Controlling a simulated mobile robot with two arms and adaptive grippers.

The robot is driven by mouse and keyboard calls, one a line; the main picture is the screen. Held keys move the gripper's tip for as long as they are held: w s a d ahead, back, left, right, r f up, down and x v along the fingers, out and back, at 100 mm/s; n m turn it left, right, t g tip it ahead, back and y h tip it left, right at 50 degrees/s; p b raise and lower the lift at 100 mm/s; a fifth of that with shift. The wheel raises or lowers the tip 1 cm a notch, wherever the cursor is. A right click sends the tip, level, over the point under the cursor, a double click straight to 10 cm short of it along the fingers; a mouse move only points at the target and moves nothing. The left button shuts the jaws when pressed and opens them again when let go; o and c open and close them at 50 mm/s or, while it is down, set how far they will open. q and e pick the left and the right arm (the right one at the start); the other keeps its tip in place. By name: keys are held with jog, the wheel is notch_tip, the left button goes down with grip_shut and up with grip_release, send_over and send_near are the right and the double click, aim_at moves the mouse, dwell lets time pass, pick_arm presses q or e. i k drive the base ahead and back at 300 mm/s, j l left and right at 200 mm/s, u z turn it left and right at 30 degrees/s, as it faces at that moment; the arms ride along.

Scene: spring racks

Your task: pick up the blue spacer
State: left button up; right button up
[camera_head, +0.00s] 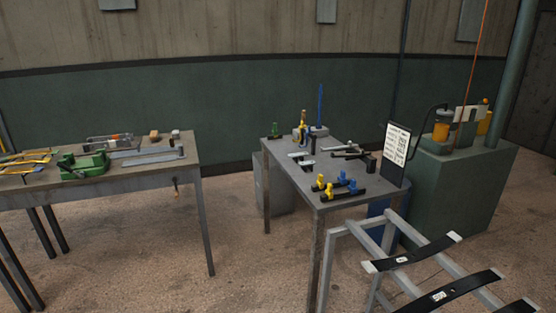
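Small blue pieces stand on the dark bars at the near end of the middle table: one blue piece (342,177) is slightly behind, and another blue piece (353,186) is nearer. They are too small to tell which is the blue spacer. Yellow pieces (327,190) stand just left of them on the same bars. A thin blue upright rod (320,105) rises from the far end of that table. Neither of my grippers is in view.
The middle table (287,184) also holds dark tools. A left table (120,178) carries a green vise (83,166). A pale rack (389,237) with dark curved strips stands at front right. A sign (397,143) stands by a green cabinet (460,190). Floor between the tables is clear.

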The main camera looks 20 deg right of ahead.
aim_at(342, 178)
jog(key=i+z, duration=0.45)
jog(key=i+j+z, duration=0.2)
jog(key=i+z, duration=0.25)
jog(key=i+j+z, duration=0.4)
jog(key=i+l, duration=0.05)
jog(key=i, duration=0.05)
